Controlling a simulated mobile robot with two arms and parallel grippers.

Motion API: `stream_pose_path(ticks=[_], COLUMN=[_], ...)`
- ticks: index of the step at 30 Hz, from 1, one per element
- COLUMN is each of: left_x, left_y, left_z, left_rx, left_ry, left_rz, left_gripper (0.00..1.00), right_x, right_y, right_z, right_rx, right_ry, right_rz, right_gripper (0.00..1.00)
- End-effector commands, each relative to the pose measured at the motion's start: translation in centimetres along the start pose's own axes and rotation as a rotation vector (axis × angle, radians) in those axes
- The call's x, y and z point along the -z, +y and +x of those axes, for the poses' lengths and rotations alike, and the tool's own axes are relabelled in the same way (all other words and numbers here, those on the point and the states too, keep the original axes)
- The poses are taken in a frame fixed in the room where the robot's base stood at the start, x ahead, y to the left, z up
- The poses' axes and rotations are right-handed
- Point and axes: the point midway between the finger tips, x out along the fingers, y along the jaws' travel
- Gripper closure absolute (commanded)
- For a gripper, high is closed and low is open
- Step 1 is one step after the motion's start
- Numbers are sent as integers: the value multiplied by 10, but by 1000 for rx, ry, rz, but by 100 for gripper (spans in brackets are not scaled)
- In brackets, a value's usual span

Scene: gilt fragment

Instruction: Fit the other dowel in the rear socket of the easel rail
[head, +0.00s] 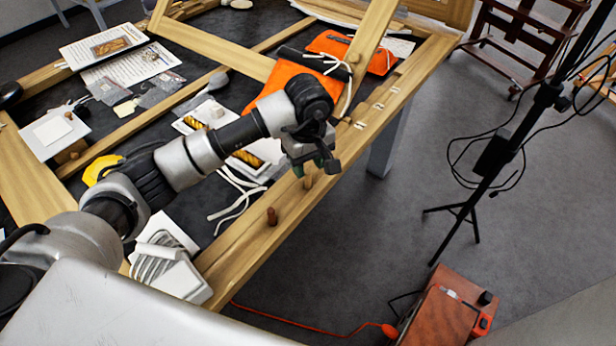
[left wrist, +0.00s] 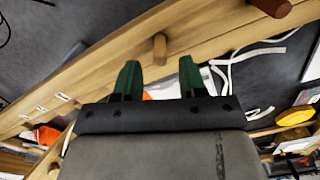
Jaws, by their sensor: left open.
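The wooden easel rail (head: 236,248) runs diagonally along the table's near right side; it also shows in the left wrist view (left wrist: 95,75). A dark reddish-brown dowel (head: 272,216) stands upright on the rail. A lighter brown dowel (head: 307,182) stands farther along it, just below my left gripper (head: 316,166). In the left wrist view the gripper's green fingers (left wrist: 158,68) are apart and empty, with the lighter dowel (left wrist: 160,48) showing just beyond the gap; the dark dowel (left wrist: 270,7) is at the top right. I cannot make out a rear socket clearly. My right gripper is out of view.
Small white labels (head: 361,125) mark the rail farther back. An orange cloth bundle (head: 322,62), white cords (head: 232,205) and papers (head: 103,42) lie on the dark tabletop. A black stand (head: 500,150) and a reddish box (head: 448,310) are on the floor at right.

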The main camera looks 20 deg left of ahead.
Motion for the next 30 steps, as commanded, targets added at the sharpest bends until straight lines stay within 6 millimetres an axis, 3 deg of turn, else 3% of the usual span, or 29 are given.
stream_pose_path(ticks=[6,12,30], left_x=[1,0,0], left_y=[0,0,0], left_z=[-43,-65,-73], left_rx=[-2,0,1], left_ry=[3,0,-1], left_rz=[0,-1,-1], left_gripper=[59,59,59], right_x=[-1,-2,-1], right_y=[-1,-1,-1], right_z=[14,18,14], right_rx=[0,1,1], right_ry=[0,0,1], right_rz=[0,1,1], right_gripper=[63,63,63])
